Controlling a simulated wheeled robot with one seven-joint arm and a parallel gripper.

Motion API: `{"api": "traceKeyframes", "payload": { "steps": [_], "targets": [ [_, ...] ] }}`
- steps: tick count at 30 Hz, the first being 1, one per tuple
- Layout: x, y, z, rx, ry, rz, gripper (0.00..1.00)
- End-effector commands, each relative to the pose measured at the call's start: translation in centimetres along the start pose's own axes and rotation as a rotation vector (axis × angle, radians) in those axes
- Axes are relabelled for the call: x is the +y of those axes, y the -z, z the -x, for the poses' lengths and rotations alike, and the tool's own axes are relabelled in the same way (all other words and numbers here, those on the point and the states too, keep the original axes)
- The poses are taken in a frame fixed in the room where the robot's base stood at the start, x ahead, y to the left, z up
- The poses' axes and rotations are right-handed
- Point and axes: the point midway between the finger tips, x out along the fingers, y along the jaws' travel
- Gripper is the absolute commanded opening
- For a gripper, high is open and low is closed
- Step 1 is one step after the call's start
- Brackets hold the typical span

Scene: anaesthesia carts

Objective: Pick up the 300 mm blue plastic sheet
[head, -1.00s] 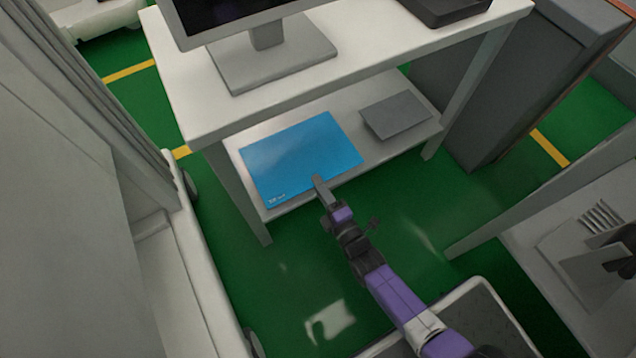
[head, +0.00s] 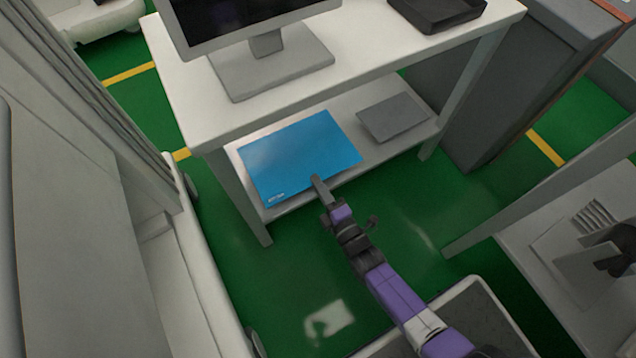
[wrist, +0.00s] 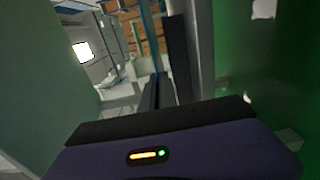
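The blue plastic sheet (head: 290,152) lies flat on the lower shelf of a white table, with small white lettering at its near left corner. Its near edge reaches the front of the shelf. My gripper (head: 317,183) is at that front edge, its grey finger overlapping the sheet in the head view. I cannot tell whether the finger is above the sheet or touches it. In the wrist view a thin blue strip (wrist: 157,30), apparently the sheet edge-on, runs beside a dark finger (wrist: 178,58). Whether the fingers are closed on it is unclear.
A grey flat plate (head: 393,117) lies to the right of the sheet on the shelf (head: 355,171). The tabletop (head: 200,118) above carries a monitor (head: 270,70) and a black tray (head: 437,12). A white cart (head: 190,262) stands at left. Green floor is open before the table.

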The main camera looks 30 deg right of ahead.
Motion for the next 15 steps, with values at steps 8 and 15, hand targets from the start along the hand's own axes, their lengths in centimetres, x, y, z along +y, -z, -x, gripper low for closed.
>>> {"api": "traceKeyframes", "payload": {
  "steps": [8,15],
  "targets": [
    [0.5,0.0,1.8,-0.001,0.0,0.0,0.0],
    [1.0,0.0,4.4,-0.001,0.0,-0.001,0.0]
  ]
}}
